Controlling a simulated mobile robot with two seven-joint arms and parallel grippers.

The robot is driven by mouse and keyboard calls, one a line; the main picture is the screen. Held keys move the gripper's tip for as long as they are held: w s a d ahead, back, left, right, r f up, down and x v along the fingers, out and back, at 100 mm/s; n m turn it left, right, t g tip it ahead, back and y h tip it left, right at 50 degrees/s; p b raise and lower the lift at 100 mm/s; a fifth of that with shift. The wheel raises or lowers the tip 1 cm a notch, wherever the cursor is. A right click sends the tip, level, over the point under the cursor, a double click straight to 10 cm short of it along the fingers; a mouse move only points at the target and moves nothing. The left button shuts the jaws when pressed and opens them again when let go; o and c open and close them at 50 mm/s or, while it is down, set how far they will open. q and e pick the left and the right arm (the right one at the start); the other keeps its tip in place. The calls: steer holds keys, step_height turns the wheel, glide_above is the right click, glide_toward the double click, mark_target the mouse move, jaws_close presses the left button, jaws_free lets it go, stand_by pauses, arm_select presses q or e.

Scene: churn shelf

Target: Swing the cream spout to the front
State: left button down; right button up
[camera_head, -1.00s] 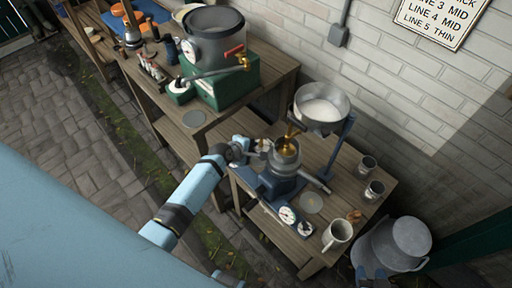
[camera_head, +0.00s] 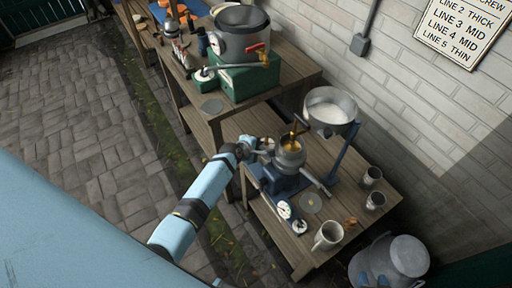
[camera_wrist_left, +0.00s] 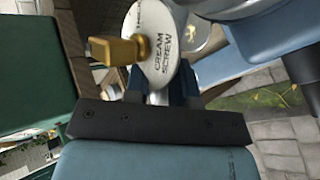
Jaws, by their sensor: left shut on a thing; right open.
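The separator (camera_head: 288,180) stands on the front bench, with a blue body and a metal bowl with brass parts on top. My left gripper (camera_head: 250,148) is at its left side. In the left wrist view, the fingers (camera_wrist_left: 158,90) close on a pale part just below a white round plate (camera_wrist_left: 155,50) lettered CREAM SCREW, with a brass knob (camera_wrist_left: 118,50). That part seems to be the cream spout; the fingers hide most of it. A grey pipe (camera_head: 318,187) points from the separator to the lower right.
A pan of milk (camera_head: 330,108) stands on a blue post behind the separator. A metal can (camera_head: 400,262) stands right of the bench. Paving (camera_head: 80,150) at left is clear.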

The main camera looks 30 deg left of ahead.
arm_select(q)
steer(key=shift+s, duration=0.1)
stand_by(0.5)
steer(key=c, duration=1)
jaws_free()
steer(key=v, duration=1.4)
steer(key=shift+d, duration=0.15)
steer(key=s+d+m, duration=0.3)
steer(key=s+m, duration=0.3)
steer(key=m, duration=0.1)
steer(key=s+d+m, duration=0.3)
steer(key=s+m, duration=0.3)
steer(key=m, duration=0.1)
steer(key=s+d+f+m, duration=0.1)
steer(key=s+d+m, duration=0.3)
steer(key=s+m, duration=0.2)
steer(key=shift+s+d+m, duration=0.1)
steer(key=shift+m, duration=0.7)
